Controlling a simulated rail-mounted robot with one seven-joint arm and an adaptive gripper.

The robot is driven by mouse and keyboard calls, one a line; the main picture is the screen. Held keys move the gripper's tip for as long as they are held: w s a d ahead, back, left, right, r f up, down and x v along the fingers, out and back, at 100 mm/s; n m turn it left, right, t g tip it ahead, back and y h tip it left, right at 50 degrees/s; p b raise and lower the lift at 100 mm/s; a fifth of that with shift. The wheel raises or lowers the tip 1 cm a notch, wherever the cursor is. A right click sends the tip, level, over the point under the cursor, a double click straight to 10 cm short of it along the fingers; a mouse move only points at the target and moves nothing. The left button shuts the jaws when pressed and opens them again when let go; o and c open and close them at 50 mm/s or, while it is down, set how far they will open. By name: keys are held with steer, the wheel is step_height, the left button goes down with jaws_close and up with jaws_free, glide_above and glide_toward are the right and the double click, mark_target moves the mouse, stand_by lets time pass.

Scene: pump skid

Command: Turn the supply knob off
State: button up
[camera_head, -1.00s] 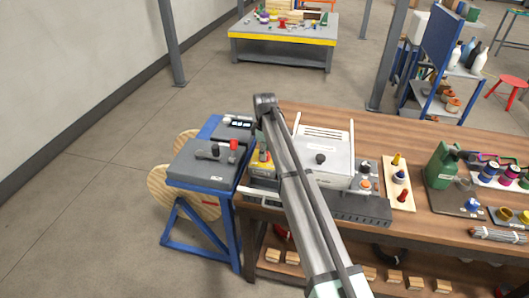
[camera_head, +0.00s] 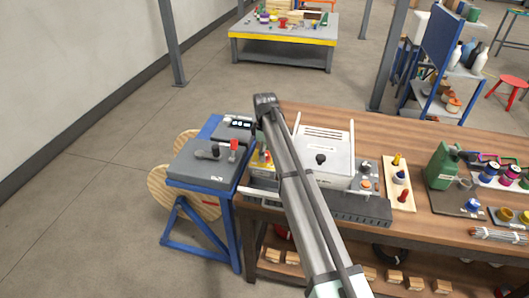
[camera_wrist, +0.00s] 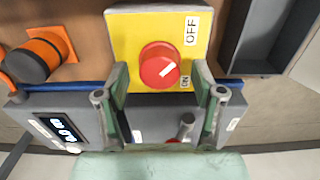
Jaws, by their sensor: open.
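A round red knob (camera_wrist: 159,66) with a white pointer mark sits on a yellow plate (camera_wrist: 122,32) in the wrist view. The plate carries an OFF label at upper right and an ON label at lower right of the knob. The pointer mark faces right, nearer the ON label. My gripper (camera_wrist: 160,78) is open, with one finger to the left of the knob and one to the right. I cannot tell whether either finger touches it. In the head view my arm largely hides the yellow plate and the gripper.
An orange and black fitting (camera_wrist: 38,58) stands left of the plate. A grey unit with a lit display (camera_wrist: 62,132) and a small lever lies below it in the wrist view. In the head view, a blue-framed stand (camera_head: 200,165) adjoins the wooden bench (camera_head: 430,130).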

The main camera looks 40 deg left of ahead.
step_height(320, 180, up, 12)
stand_by(0.5)
steer(key=shift+f, duration=0.1)
